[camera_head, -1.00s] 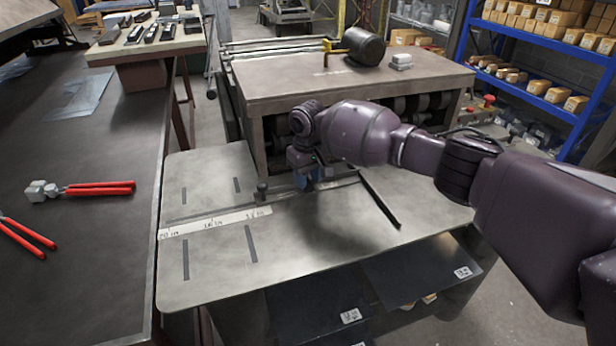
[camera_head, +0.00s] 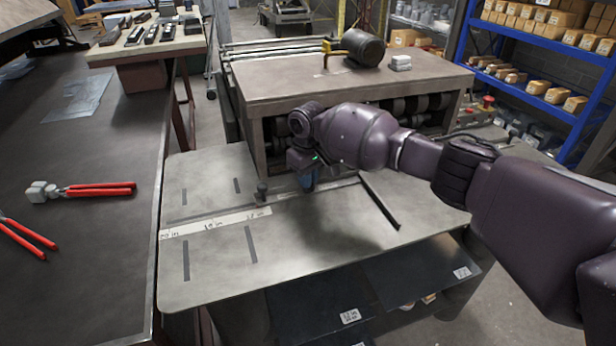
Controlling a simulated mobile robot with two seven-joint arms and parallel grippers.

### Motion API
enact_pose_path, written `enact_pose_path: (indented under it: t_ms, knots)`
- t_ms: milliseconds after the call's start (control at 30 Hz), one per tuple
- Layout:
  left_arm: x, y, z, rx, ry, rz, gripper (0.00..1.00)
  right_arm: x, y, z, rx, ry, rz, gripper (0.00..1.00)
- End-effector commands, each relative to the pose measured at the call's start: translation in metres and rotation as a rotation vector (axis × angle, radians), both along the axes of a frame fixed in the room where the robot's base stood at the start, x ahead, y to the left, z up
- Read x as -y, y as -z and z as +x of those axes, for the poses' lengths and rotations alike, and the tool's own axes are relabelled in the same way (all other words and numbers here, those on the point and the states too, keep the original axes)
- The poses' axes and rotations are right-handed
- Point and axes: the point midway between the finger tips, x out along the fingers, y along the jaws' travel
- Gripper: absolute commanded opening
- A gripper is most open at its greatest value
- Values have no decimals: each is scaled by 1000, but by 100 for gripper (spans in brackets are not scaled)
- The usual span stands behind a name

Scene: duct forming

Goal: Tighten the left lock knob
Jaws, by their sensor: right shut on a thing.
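My right gripper (camera_head: 308,181) points down at the guide bar (camera_head: 335,184) on the grey sheet-metal table (camera_head: 205,275). A small dark upright knob (camera_head: 262,188) stands free to the left of the gripper, at the bar's left end by the white measuring scale (camera_head: 215,222). My left gripper is not in view.
A roller machine (camera_head: 270,75) with a black motor stands just behind the gripper. A dark thin bar (camera_head: 380,200) lies to the right. Red-handled pliers (camera_head: 95,189) lie on the dark workbench (camera_head: 80,270) at left. The table's front is clear.

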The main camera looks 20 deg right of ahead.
Motion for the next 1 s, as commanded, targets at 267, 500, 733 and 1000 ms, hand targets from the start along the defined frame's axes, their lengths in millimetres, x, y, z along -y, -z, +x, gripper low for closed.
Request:
enact_pose_path:
  t_ms: [267,500,733,1000]
  knots:
    - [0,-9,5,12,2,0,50,0,0,0,-1,-242,2,0]
    - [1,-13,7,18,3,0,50,0,0,0,-1,-461,1,0]
    - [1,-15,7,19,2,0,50,0,0,0,-1,-629,1,0]
    - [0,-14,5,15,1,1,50,-1,1,0,-1,-749,2,0]
